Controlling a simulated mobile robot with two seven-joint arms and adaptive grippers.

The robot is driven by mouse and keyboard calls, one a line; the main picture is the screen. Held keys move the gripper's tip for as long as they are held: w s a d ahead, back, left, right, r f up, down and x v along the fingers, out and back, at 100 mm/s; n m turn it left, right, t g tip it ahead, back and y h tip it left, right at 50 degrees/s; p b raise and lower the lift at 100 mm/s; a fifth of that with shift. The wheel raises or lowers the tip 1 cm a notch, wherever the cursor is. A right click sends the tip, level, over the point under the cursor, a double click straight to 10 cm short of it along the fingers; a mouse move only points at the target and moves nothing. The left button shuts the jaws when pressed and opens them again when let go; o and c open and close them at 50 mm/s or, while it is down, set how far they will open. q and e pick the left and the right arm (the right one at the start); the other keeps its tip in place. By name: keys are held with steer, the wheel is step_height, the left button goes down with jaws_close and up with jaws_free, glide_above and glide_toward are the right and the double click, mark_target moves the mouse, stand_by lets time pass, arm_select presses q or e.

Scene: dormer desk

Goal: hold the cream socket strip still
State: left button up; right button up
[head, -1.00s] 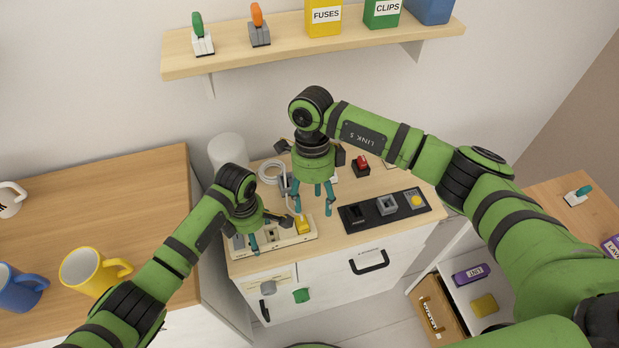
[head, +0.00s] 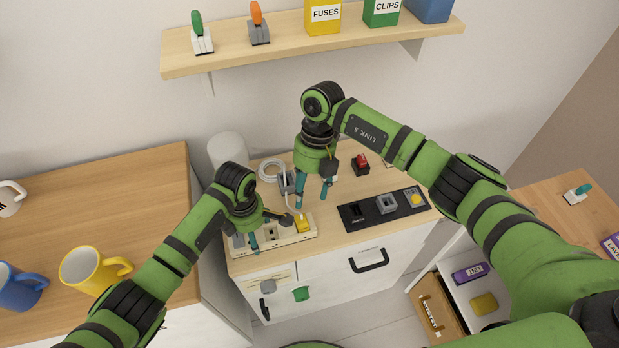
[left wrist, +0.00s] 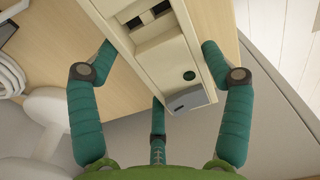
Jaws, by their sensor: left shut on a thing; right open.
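The cream socket strip (head: 283,239) lies along the front left of the small wooden-topped cabinet. It holds a yellow plug (head: 302,224) near its right end. My left gripper (head: 255,241) is shut on the strip's left end. In the left wrist view the teal fingers press on both sides of the strip (left wrist: 158,58), by its round green light and grey switch. My right gripper (head: 313,192) is open and empty, behind the strip and above the cabinet top. The strip's far end is outside the left wrist view.
A black panel (head: 357,216) with a grey socket and a yellow piece lies right of the strip. A red switch (head: 361,164) and a white cable coil (head: 270,171) lie behind. A shelf (head: 300,38) hangs above. Mugs (head: 92,270) stand on the left table.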

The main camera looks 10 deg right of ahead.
mark_target(303, 219)
steer(key=x, duration=0.8)
steer(key=shift+s+f, duration=0.1)
steer(key=shift+f, duration=0.3)
steer(key=c, duration=1.1)
steer(key=shift+c, duration=0.2)
